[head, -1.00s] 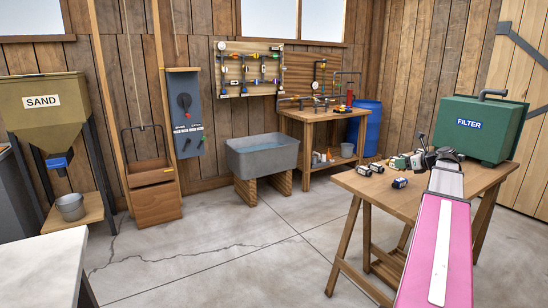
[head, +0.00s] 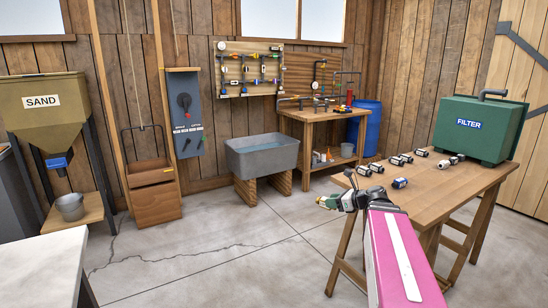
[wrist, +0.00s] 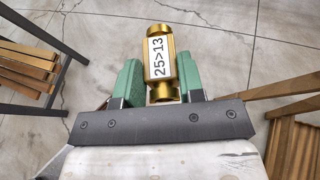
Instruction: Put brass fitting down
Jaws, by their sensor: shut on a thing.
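The brass fitting (wrist: 182,62) is a gold-coloured cylinder with a white label reading "25>13". In the wrist view it sits between the green fingers of my gripper (wrist: 160,88), which is shut on it. Concrete floor shows behind it. In the head view my gripper (head: 328,202) is off the left edge of the wooden table (head: 440,190), over the floor. The fitting is too small to make out clearly there.
Several dark-and-white fittings (head: 400,182) lie along the table's back left. A green filter box (head: 480,130) stands at its back right. The table's front half is clear. A grey basin (head: 262,155), a workbench (head: 325,118) and a sand hopper (head: 42,105) stand farther off.

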